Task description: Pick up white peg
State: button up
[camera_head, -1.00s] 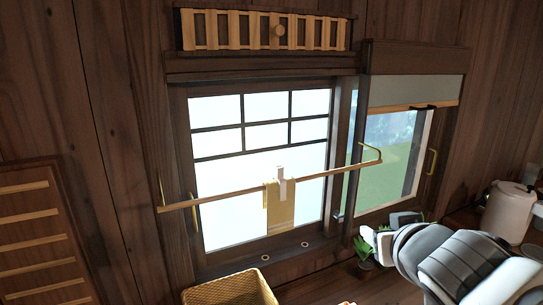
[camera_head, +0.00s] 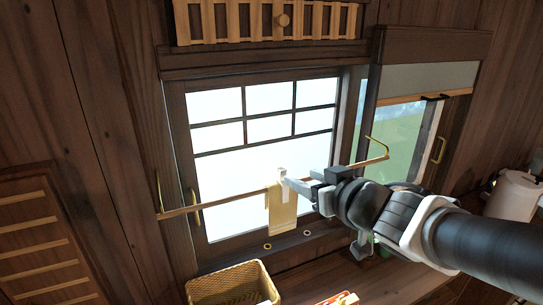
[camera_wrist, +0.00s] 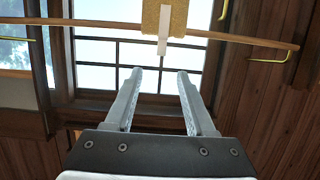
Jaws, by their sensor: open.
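The white peg (camera_head: 283,186) is clipped over the wooden rod (camera_head: 235,198) at the top of a hanging yellow cloth (camera_head: 283,213). In the wrist view the peg (camera_wrist: 163,32) shows as a pale strip in front of the cloth (camera_wrist: 178,18), beyond my fingertips. My gripper (camera_head: 302,189) is just to the right of the peg in the head view. In the wrist view my gripper (camera_wrist: 158,72) has its two fingers apart with nothing between them.
A window (camera_head: 240,150) lies behind the rod, which hangs on brass brackets (camera_head: 377,148). A woven basket (camera_head: 232,285) stands below. A white pot (camera_head: 513,195) is at the right. A slatted wooden rack (camera_head: 35,240) is at the lower left.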

aim_at(284, 174)
jog(key=b+x, duration=0.2)
jog(key=x, duration=0.6)
jog(key=shift+w+f, duration=0.2)
jog(key=shift+w, duration=0.1)
jog(key=x, duration=0.3)
jog(key=shift+w+a+f+b, duration=0.2)
jog(key=shift+f+b, duration=0.1)
jog(key=shift+f, duration=0.2)
jog(key=shift+w+a+f, duration=0.15)
jog(key=shift+w+a, duration=0.1)
jog(key=shift+w, duration=0.3)
grip_shut()
